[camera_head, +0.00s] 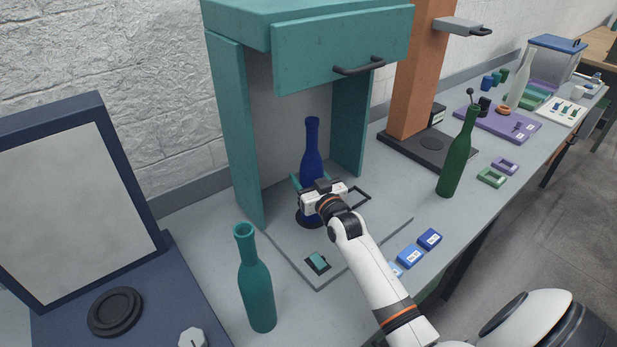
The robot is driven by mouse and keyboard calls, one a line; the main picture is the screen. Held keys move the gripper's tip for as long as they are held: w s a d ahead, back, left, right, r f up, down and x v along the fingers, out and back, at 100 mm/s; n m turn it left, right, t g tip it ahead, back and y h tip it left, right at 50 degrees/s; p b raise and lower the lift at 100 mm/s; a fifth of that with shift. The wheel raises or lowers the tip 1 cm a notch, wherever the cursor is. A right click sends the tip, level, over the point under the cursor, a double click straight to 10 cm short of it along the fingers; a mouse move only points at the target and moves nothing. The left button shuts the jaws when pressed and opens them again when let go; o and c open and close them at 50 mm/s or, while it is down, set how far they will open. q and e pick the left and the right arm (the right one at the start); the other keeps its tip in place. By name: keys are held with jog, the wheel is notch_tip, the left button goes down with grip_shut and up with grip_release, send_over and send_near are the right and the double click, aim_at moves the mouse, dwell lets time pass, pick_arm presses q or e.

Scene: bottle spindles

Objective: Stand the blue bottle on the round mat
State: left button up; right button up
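The blue bottle (312,150) is upright inside the teal cabinet. Its lower part is hidden behind my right gripper (312,186), which reaches in from the lower right at the bottle's lower body. The fingers are mostly hidden, so I cannot tell whether they are closed on the bottle. A dark round pad (307,218) shows below the gripper, under or just in front of the bottle; whether the bottle's base touches it is hidden. Another dark round disc (115,311) lies on the navy stand at the left. I cannot tell which is the mat. My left gripper is not in view.
The teal cabinet (237,130) has side walls and a raised front panel with a dark handle (359,67). A teal bottle (256,285) stands at the front left, a green bottle (459,155) at the right. Small blue blocks (411,256) lie near the table's front edge.

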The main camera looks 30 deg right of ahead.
jog(key=shift+o, duration=1.2)
jog(key=shift+r, duration=0.25)
jog(key=s+a+b, duration=0.1)
jog(key=s, duration=1.1)
jog(key=shift+a+b, duration=0.3)
jog(key=shift+a, duration=0.1)
jog(key=shift+f, duration=0.15)
